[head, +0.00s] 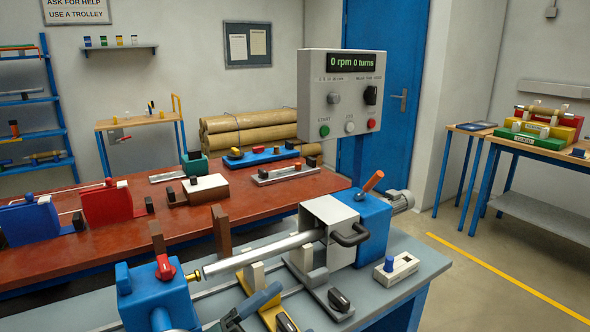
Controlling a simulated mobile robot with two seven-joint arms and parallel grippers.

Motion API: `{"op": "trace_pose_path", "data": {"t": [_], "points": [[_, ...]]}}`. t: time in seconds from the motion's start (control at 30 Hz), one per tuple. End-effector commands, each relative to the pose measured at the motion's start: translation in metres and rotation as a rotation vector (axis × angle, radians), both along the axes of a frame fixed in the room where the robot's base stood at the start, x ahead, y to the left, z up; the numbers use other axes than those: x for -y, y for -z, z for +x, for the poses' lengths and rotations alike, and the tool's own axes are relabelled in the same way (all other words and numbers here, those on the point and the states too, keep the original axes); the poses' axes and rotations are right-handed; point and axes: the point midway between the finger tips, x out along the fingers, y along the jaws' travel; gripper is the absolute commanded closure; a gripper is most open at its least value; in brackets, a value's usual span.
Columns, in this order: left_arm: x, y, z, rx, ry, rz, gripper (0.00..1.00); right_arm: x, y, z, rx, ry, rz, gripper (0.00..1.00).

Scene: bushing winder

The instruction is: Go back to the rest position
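Neither of my grippers shows in the head view, and I see no part of my arms that I can be sure of. The bushing winder stands in front on a grey bench (415,262). Its blue headstock (371,225) has a pale guard box (330,214) and a dark handle. A bare metal mandrel (262,253) runs from the guard box toward the blue tailstock (158,292) with a red knob. The control panel (340,95) reads 0 rpm 0 turns.
A long red table (255,205) behind holds red and blue holders and small blocks. A small white block with a blue knob (396,267) sits on the bench's right part. Brown rolls (250,130) lie at the back wall. The floor at right is clear beside a yellow line (505,275).

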Motion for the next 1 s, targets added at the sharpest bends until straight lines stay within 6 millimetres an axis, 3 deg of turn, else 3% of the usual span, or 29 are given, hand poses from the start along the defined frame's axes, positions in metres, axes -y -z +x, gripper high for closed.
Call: {"op": "trace_pose_path", "data": {"t": [0.17, 0.3, 0.43, 0.5, 0.63, 1.0], "points": [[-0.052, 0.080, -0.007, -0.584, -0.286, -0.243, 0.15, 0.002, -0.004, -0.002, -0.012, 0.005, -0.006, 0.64], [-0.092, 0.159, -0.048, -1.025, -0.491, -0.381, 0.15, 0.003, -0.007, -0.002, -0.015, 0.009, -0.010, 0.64], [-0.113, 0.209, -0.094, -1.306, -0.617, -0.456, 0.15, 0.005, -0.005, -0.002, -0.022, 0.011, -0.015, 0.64], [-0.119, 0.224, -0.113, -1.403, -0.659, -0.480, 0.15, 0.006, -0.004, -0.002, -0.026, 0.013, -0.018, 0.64], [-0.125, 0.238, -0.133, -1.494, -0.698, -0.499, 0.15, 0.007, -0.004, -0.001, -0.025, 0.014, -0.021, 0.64], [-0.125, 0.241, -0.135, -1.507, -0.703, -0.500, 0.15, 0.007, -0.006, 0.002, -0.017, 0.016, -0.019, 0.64]]}}
